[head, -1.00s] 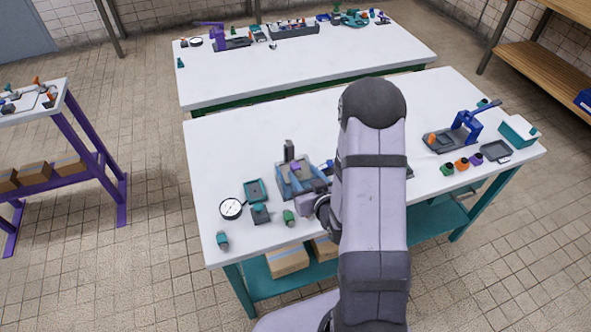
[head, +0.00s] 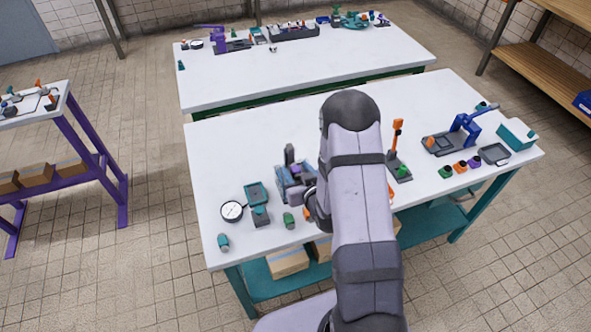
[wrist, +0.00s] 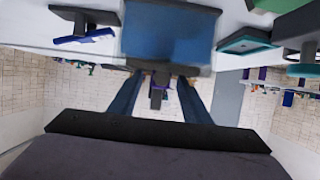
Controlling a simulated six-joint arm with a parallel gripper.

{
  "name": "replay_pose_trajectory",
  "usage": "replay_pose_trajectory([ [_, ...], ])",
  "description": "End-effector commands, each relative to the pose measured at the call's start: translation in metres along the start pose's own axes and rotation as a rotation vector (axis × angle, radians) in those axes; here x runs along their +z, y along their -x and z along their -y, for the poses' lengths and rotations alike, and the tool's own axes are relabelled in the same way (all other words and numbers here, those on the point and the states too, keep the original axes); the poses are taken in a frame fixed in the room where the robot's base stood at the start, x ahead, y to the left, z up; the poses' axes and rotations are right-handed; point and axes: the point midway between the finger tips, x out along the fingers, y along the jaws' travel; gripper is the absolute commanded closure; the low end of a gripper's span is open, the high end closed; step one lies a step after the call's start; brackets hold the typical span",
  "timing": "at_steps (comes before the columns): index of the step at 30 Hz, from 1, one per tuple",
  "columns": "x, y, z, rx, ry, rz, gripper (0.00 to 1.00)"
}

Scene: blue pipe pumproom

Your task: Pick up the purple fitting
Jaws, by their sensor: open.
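A small purple piece shows between my fingers in the wrist view (wrist: 152,86), beside a dark upright post. I take it for the purple fitting, partly hidden in the blue-grey fixture (head: 284,180). The fixture's blue face fills the top middle of the wrist view (wrist: 170,38). My gripper (wrist: 161,77) is open, its two fingers spread either side of the post and purple piece, with no visible grip. In the head view my gripper (head: 308,196) is close to the fixture's right side, partly hidden by my arm. Another purple piece (head: 474,161) stands at the table's right.
A dial gauge (head: 232,211), a teal tray (head: 256,193) and green parts (head: 289,220) lie close left of my gripper. An orange-handled stand (head: 397,150) and a blue press (head: 455,135) stand to the right. The table's back left is clear.

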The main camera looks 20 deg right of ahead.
Motion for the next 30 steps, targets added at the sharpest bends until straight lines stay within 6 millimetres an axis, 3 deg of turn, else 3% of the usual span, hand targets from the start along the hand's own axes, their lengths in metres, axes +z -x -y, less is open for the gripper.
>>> replay_pose_trajectory([
  [5,0.001,0.000,0.000,0.000,0.000,0.001,0.56],
  [11,0.001,0.000,0.000,0.000,0.000,0.001,0.99],
  [30,-0.010,0.004,0.000,0.000,0.001,-0.002,1.00],
])
